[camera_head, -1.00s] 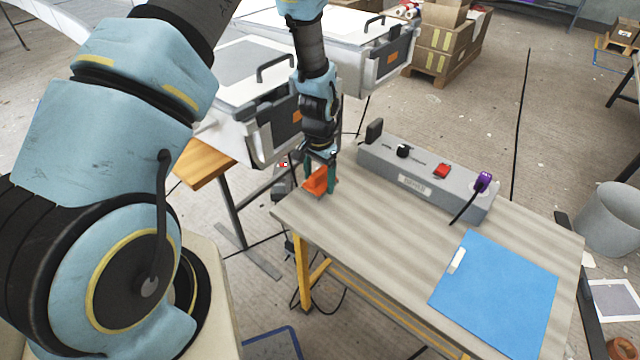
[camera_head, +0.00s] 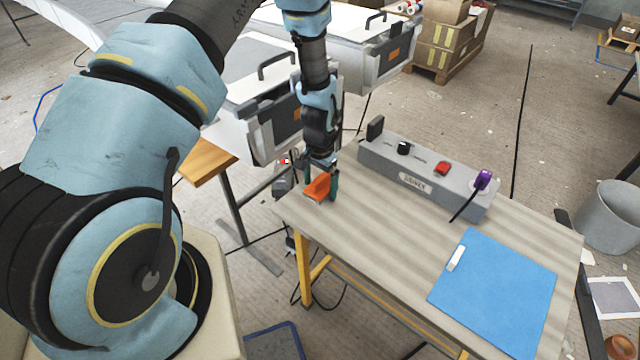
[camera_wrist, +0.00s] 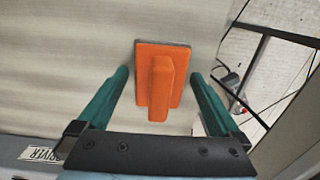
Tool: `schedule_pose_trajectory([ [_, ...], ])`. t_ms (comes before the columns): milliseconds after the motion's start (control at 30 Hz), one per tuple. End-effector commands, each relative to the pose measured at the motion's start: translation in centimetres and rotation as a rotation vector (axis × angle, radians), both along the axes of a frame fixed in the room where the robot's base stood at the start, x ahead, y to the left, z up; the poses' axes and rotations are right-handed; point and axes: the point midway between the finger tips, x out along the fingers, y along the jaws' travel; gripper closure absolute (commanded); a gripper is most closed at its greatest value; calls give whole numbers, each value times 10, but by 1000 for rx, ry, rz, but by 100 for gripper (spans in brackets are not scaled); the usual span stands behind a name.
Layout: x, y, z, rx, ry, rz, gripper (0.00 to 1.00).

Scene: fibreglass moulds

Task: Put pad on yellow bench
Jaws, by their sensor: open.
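The pad (camera_head: 317,189) is an orange block with a raised orange grip and a thin grey base. It lies at the near left corner of the yellow bench (camera_head: 400,235), which has a striped light top and yellow legs. In the wrist view the pad (camera_wrist: 160,80) appears flat on the bench top, near its edge. My gripper (camera_head: 323,188) is above that corner. Its two green fingers stand apart on either side of the pad's grip, with gaps on both sides in the wrist view (camera_wrist: 158,100). The head view partly hides the far finger.
A grey power box (camera_head: 425,180) with switches and a purple plug stands along the bench's back edge. A blue sheet (camera_head: 500,290) with a white piece (camera_head: 455,258) lies at the right. The bench middle is clear. White moulds (camera_head: 255,100) stand behind my gripper.

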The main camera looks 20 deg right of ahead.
Motion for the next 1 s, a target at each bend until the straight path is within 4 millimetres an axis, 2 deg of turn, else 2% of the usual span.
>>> schedule_pose_trajectory([
  [267, 1, -1, 13, -2, -2, 0, 0],
  [700, 1, -1, 90, -4, -3, 1, 0],
  [1000, 0, 0, 120, -1, 0, 0, 0],
])
